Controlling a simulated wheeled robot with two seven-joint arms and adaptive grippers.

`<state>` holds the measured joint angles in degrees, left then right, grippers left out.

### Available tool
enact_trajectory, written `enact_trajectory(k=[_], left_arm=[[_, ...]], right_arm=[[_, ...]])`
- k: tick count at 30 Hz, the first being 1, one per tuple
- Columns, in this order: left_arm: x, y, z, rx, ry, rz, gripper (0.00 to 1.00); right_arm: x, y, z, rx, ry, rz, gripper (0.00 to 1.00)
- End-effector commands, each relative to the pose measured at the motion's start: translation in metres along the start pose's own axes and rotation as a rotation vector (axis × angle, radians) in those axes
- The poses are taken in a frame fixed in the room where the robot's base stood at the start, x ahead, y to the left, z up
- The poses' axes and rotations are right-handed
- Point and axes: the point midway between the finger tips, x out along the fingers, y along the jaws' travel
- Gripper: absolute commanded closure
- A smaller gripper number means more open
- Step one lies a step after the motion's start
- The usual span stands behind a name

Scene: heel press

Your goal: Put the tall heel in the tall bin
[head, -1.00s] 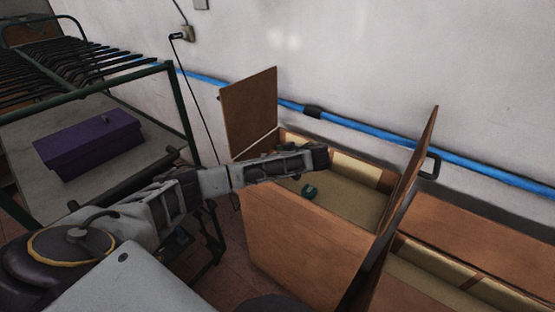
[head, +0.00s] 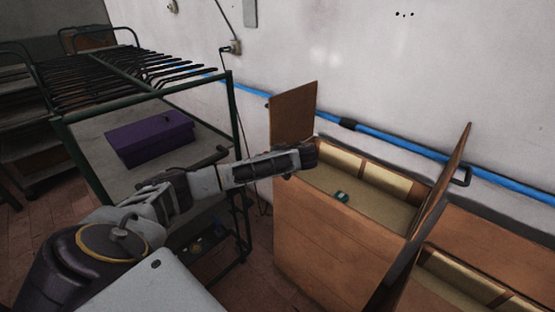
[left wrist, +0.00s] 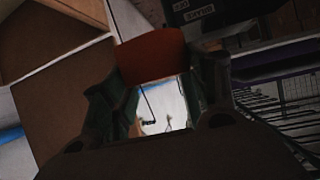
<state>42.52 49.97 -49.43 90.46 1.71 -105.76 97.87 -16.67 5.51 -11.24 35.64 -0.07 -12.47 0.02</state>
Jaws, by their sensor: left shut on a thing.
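My left gripper (head: 307,154) is at the left end of an open wooden bin (head: 325,235), in front of its raised flap. In the left wrist view its fingers are shut on a reddish-brown piece (left wrist: 150,56). I cannot tell from its shape whether this is the tall heel; in the head view the gripper hides it. A small teal thing (head: 341,197) lies inside the bin, too small to make out. My right gripper is not in view.
A second wooden bin (head: 455,290) stands at the lower right, beyond an upright panel (head: 440,185). A green metal rack (head: 150,85) with a purple box (head: 150,138) stands at the left. A blue pipe (head: 400,144) runs along the wall.

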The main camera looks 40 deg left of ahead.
Motion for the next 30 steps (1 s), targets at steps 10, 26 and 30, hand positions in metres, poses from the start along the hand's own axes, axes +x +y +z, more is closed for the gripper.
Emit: enact_trajectory(k=[10,26,30], left_arm=[[0.032,-0.017,0.009,0.059,0.005,0.106,0.68],[0.033,-0.017,0.072,0.215,0.01,0.387,0.68],[0.028,-0.018,0.091,0.258,0.008,0.465,0.68]], right_arm=[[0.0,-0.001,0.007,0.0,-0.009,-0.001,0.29],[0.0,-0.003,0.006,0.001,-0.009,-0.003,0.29],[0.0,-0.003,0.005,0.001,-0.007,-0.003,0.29]])
